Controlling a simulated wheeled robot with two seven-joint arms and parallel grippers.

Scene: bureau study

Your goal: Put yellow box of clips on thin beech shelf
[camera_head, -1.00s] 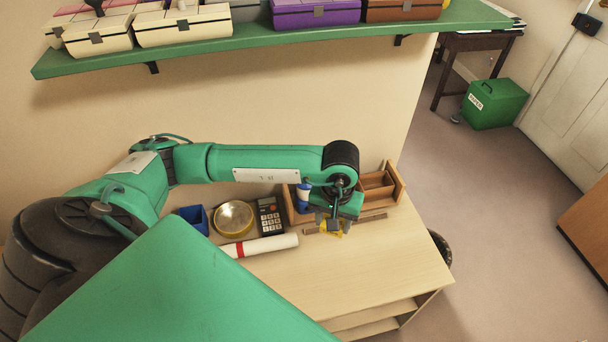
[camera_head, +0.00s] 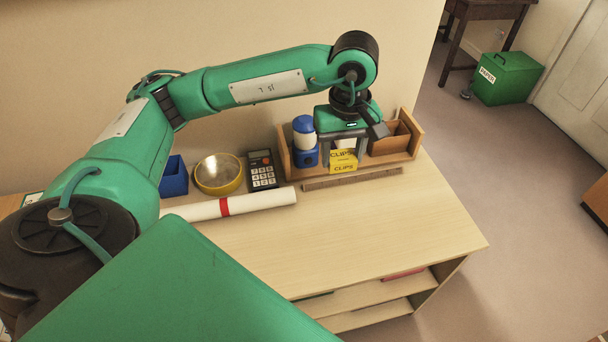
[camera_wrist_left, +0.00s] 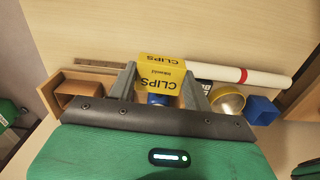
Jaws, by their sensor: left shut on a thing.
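The yellow box of clips (camera_head: 344,162) is held between the fingers of my left gripper (camera_head: 343,152), in front of the low wooden organiser. In the left wrist view the box (camera_wrist_left: 165,72) sits between the two grey fingers of the left gripper (camera_wrist_left: 161,88), its CLIPS lettering upside down. I cannot tell how far the box is above the desk top. Below the pale wood desk top (camera_head: 390,240) are light wood shelves (camera_head: 350,300) in an open front; which is the thin beech shelf is not clear. My right gripper is not in view.
A wooden organiser (camera_head: 414,152) with a blue-and-white thing (camera_head: 304,133) stands at the back. A ruler (camera_head: 352,179), rolled paper (camera_head: 245,202), calculator (camera_head: 263,170), yellow-rimmed bowl (camera_head: 219,176) and blue cup (camera_head: 174,178) lie nearby. The front desk top is clear.

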